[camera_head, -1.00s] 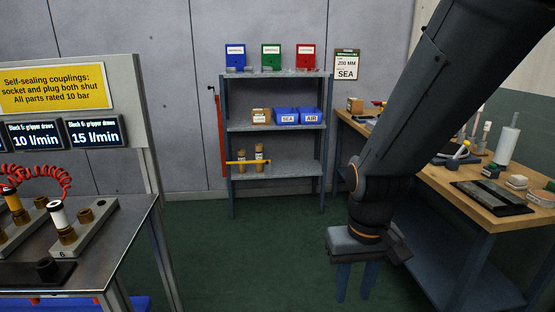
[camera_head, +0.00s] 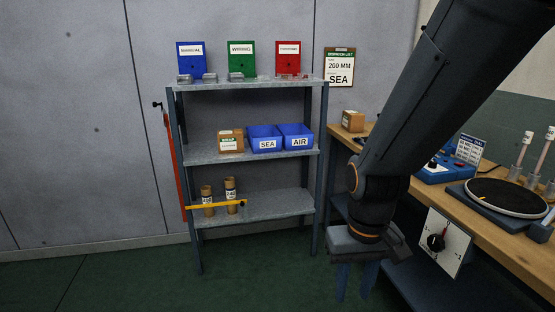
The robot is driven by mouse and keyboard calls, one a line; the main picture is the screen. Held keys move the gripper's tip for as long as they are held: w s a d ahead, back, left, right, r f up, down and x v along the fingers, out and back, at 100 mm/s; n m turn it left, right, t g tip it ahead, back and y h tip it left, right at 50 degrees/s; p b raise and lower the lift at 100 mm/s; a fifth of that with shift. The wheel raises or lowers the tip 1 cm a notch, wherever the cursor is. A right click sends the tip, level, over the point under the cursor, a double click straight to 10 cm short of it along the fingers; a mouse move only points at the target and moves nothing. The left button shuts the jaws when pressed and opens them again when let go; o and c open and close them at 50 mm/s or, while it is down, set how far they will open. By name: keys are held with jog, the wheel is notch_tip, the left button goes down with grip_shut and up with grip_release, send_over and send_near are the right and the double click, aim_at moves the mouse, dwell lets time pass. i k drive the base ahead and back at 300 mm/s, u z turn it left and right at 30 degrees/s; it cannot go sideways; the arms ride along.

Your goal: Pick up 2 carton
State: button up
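A small brown carton (camera_head: 231,140) with a green-and-white label stands on the middle shelf, left of the blue bins. A second brown carton (camera_head: 353,120) with a white label sits at the far left end of the wooden bench. Which of them the task means I cannot tell; the label text is too small to read. My gripper (camera_head: 356,284) hangs pointing down in front of the shelf and bench, its two fingers apart with nothing between them. It is well away from both cartons.
The shelf unit (camera_head: 255,207) also holds blue bins marked SEA (camera_head: 266,144) and AIR (camera_head: 299,141), and brown cylinders behind a yellow bar (camera_head: 215,204). The wooden bench (camera_head: 478,238) at right carries instruments. Green floor (camera_head: 120,285) is clear at left.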

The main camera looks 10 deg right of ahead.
aim_at(353, 120)
jog(key=z, duration=0.15)
jog(key=i, duration=1.8)
jog(key=z, duration=0.15)
